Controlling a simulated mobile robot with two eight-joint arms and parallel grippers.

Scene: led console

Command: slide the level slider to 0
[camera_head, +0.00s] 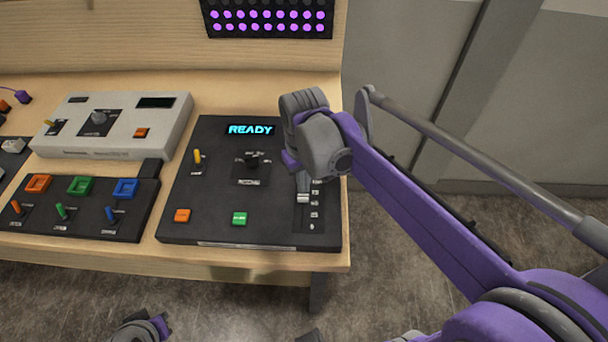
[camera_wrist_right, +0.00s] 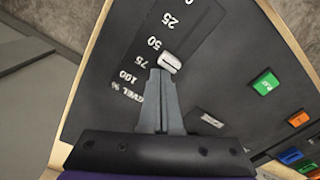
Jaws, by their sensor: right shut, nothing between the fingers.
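The level slider's pale knob (camera_head: 303,198) stands in the slot at the right side of the black console (camera_head: 210,225). In the right wrist view the knob (camera_wrist_right: 170,62) is close to the 50 mark, with 25 and 0 further up the picture and 75 and 100 below. My right gripper (camera_head: 303,186) is shut and empty. Its fingertips (camera_wrist_right: 161,74) are right at the knob, on the 75 and 100 side; I cannot tell whether they touch it. In the head view, the gripper hides the upper part of the slot. My left gripper's fingers do not show.
The console also has a READY display (camera_head: 250,129), a yellow switch (camera_head: 197,157), a black dial (camera_head: 251,159), an orange button (camera_head: 182,215) and a green button (camera_head: 239,218). A switch panel (camera_head: 85,228) and a pale box (camera_head: 150,105) stand to the left. The table's front edge is close below.

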